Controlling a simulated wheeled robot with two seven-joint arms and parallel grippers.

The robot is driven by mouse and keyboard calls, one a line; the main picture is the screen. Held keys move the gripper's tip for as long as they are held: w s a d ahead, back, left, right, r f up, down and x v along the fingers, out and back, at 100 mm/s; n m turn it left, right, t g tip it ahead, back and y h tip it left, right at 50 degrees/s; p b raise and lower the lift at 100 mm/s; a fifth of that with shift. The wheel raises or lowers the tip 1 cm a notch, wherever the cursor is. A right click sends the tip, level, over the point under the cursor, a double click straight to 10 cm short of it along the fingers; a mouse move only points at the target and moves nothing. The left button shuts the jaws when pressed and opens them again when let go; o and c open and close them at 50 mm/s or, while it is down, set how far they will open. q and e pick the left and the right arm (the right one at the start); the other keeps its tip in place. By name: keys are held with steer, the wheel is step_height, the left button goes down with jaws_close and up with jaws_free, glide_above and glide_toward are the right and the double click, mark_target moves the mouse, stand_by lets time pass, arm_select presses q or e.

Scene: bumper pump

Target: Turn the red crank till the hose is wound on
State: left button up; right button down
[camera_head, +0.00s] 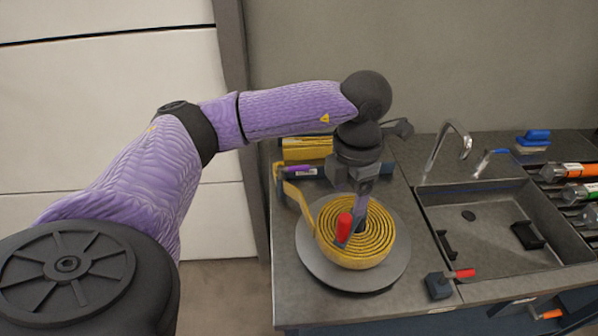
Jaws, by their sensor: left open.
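A yellow hose (372,246) lies coiled in a spiral on a round grey plate (398,262) on the counter. Its loose end runs up from the left of the coil toward a yellow part at the back. A red crank handle (344,226) stands upright over the coil, left of its centre. My left gripper (352,232) points down over the coil, with its fingers close beside the red handle. It is open; whether a finger touches the handle I cannot tell. The gripper hides part of the coil's middle. My right gripper is not in view.
A sink (490,232) with a tap (447,145) is to the right. A small red-handled lever (440,284) sits at the counter's front edge. A blue brush (533,139) and several tools are at the far right. A purple item (300,171) lies behind the coil.

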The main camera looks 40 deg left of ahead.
mark_target(346, 217)
arm_select(q)
step_height(346, 217, down, 10)
steer(key=shift+w+r+b, duration=0.1)
steer(key=shift+r+b, duration=0.05)
steer(key=shift+b, duration=0.15)
jaws_close()
stand_by(1.3)
